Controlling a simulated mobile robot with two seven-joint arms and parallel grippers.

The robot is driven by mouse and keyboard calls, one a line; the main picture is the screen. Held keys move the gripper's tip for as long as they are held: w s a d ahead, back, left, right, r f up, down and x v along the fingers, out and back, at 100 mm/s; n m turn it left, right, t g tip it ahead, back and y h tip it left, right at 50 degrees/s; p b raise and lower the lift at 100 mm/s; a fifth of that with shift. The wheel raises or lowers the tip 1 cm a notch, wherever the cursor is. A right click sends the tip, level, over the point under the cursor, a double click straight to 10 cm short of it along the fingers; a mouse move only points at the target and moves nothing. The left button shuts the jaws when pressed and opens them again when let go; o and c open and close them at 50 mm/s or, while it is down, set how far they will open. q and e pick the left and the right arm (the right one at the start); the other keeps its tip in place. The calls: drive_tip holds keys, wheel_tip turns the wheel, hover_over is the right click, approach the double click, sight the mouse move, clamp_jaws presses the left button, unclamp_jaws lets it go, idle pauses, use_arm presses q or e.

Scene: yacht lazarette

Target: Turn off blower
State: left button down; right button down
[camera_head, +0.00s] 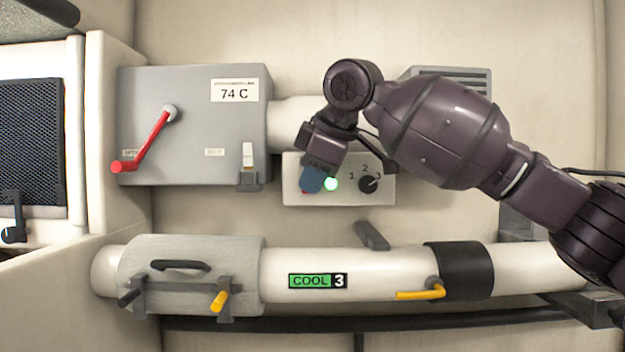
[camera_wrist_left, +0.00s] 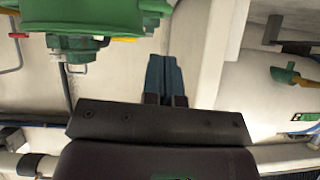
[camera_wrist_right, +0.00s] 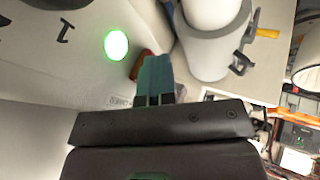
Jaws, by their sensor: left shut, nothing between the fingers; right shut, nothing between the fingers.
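The control panel (camera_head: 345,195) is a pale box on the wall with a lit green lamp (camera_head: 331,184) and a black knob (camera_head: 368,184) marked 1, 2, 3. The lamp also shows in the right wrist view (camera_wrist_right: 116,45). The knob's pointer is toward the 3. My right gripper (camera_head: 311,180) is shut and empty, its blue fingers in front of the panel's left part, just left of the lamp. An orange-red part (camera_wrist_right: 140,65) shows partly behind its fingers; I cannot tell whether they touch. My left gripper (camera_wrist_left: 165,75) is shut and empty, outside the head view.
A grey box (camera_head: 190,85) with a red lever (camera_head: 145,143) and a "74 C" label (camera_head: 235,90) is left of the panel. Below runs a white pipe (camera_head: 385,270) with yellow handles and a "COOL 3" label (camera_head: 317,281). Green machinery (camera_wrist_left: 95,20) is near my left gripper.

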drive_tip(key=shift+w+r+t+p, duration=0.15)
drive_tip(key=shift+r+t+p, duration=0.2)
drive_tip(key=shift+r+t, duration=0.35)
idle(0.6)
